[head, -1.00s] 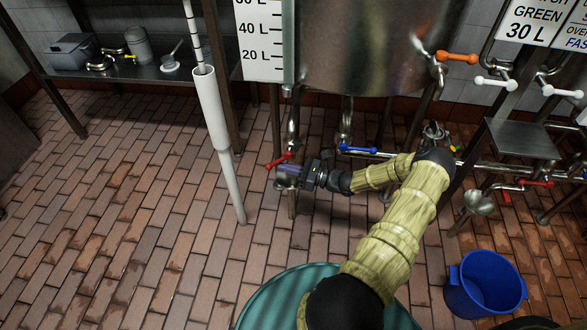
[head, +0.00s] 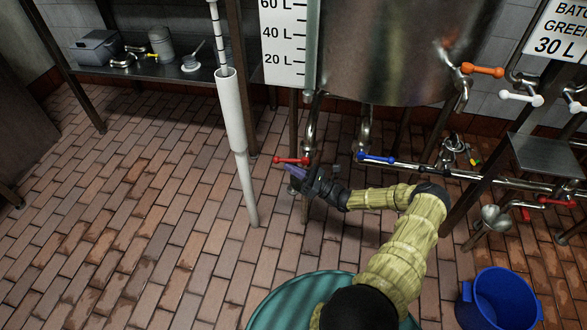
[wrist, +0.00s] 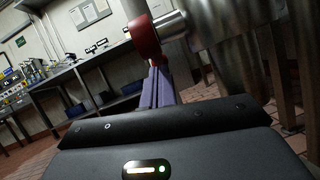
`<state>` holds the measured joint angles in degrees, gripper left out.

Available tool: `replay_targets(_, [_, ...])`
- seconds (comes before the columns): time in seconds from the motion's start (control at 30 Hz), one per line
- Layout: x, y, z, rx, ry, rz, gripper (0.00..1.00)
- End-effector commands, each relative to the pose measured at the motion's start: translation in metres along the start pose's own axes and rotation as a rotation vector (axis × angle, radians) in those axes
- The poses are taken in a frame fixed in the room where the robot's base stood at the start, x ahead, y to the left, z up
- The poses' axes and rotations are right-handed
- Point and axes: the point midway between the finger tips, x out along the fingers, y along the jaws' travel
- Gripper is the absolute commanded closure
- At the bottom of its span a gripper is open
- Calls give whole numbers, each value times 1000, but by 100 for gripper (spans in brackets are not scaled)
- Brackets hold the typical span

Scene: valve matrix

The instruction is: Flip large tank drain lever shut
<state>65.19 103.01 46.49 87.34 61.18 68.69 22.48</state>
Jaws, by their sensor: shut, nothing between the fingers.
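The large steel tank (head: 395,50) stands at the top of the head view, with a litre scale on its left. A red lever (head: 291,161) sits on the pipe below the tank's left side and lies about level. My gripper (head: 294,172) is shut and empty, just below this lever, pointing up and left. In the wrist view the purple fingers (wrist: 158,88) are together, and the red lever (wrist: 143,38) is just beyond their tips. I cannot tell whether they touch. A blue lever (head: 376,158) sits on the pipe to the right.
A white standing pipe (head: 235,140) is left of the gripper. A blue bucket (head: 500,298) and a metal funnel (head: 495,218) are at the right. An orange lever (head: 482,70) is on the tank's right. The tiled floor at left is clear.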

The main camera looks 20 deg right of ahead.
Motion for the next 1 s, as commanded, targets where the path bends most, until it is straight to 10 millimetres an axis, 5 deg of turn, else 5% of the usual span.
replay_targets(0.57, [-3,-1,-7,1,1,0,100])
replay_targets(0.87, [-23,-3,-41,3,2,1,100])
replay_targets(1.0, [-44,-3,-37,1,3,-1,100])
